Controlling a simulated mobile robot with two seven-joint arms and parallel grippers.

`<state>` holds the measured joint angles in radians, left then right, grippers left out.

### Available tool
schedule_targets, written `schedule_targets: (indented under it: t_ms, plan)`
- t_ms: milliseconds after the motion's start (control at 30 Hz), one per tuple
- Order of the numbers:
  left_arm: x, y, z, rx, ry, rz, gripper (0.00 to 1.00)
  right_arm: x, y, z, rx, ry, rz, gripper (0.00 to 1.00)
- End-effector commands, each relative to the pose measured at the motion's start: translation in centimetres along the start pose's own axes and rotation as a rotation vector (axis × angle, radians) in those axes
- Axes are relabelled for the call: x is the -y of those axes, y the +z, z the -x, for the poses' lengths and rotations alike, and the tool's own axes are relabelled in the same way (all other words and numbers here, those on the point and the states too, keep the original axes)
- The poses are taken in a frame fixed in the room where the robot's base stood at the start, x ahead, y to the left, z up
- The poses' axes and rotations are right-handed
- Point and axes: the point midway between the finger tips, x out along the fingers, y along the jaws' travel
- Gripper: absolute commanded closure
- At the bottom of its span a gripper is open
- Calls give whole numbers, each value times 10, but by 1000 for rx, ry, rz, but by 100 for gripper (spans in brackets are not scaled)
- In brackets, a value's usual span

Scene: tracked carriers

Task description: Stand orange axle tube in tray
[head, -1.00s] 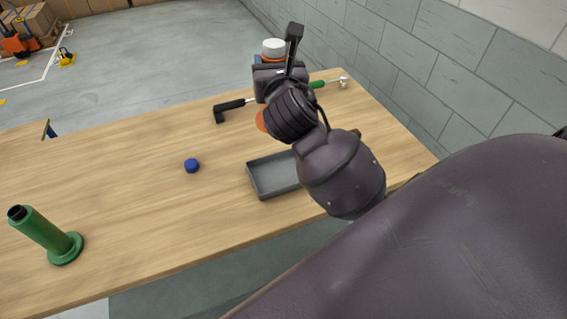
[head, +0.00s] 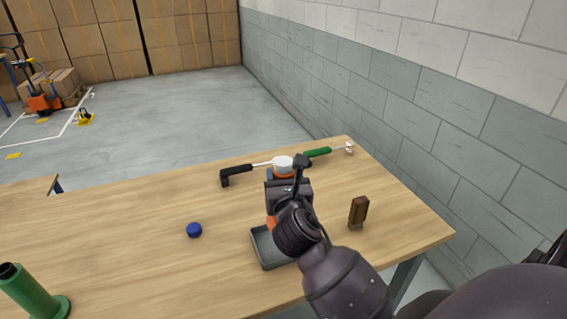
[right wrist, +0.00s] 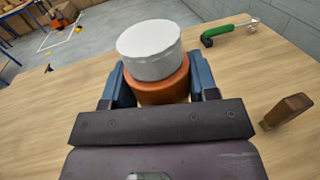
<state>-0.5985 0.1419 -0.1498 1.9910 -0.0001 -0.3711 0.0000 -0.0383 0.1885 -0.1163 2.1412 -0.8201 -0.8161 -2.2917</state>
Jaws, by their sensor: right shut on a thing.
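The orange axle tube (right wrist: 163,88) with a white cap-like top (right wrist: 150,48) is upright between the blue finger pads of my right gripper (head: 286,177), which is shut on it. In the head view the white top (head: 284,163) shows above the gripper, and a bit of orange shows below it. My left gripper is not in view.
A green flanged tube (head: 30,292) stands at the left. A blue cap (head: 194,230) lies left of the tray. A black-handled tool (head: 237,174) and a green-handled tool (head: 325,152) lie behind. A brown-handled object (head: 358,211) is at the right. The table (head: 130,240) is clear between.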

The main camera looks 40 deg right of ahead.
Motion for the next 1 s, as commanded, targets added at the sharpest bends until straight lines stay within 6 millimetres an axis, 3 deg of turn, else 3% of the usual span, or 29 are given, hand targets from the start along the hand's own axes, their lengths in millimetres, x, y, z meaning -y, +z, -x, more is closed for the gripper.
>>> schedule_targets:
  t_ms: [200,533,800,1000]
  plan:
    - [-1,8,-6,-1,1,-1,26,0,-29,0,6,0,-2,100]
    - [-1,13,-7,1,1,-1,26,0,-43,0,7,1,-2,100]
    - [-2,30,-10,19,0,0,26,0,-75,0,5,0,-2,100]
    - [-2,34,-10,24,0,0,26,0,-81,0,8,1,-1,100]
